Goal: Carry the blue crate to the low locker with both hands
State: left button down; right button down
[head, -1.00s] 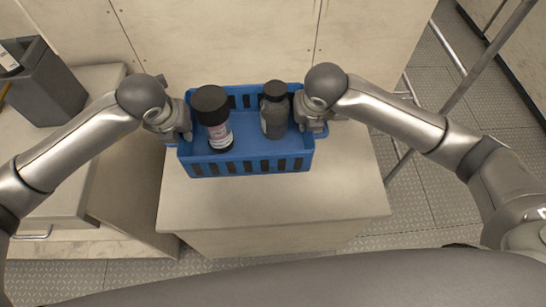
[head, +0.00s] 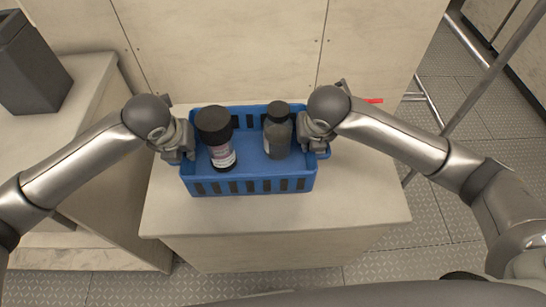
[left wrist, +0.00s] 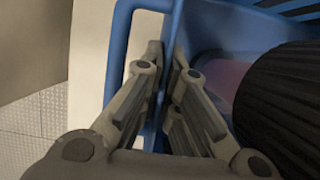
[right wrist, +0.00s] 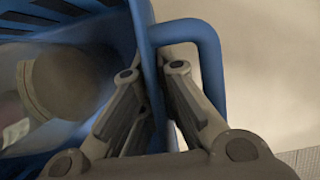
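The blue crate (head: 250,186) is over the pale low locker (head: 270,215) in the head view, looking about level. I cannot tell whether it rests on the top or hangs just above it. Inside stand a black-capped dark jar with a pale label (head: 222,153) and a smaller grey bottle (head: 278,135). My left gripper (head: 184,146) is shut on the crate's left end; the left wrist view shows its fingers (left wrist: 168,62) pinching the blue rim.
A pale counter with a dark grey bin (head: 30,65) stands at the left. A pale panelled wall (head: 220,50) rises behind the locker. A metal rail (head: 480,80) stands at the right, and a small red piece (head: 373,100) shows beside my right gripper. Bare locker top lies in front of the crate.

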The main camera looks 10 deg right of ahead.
aim_at(194, 166)
jog(key=shift+f, duration=0.1)
dwell(0.4)
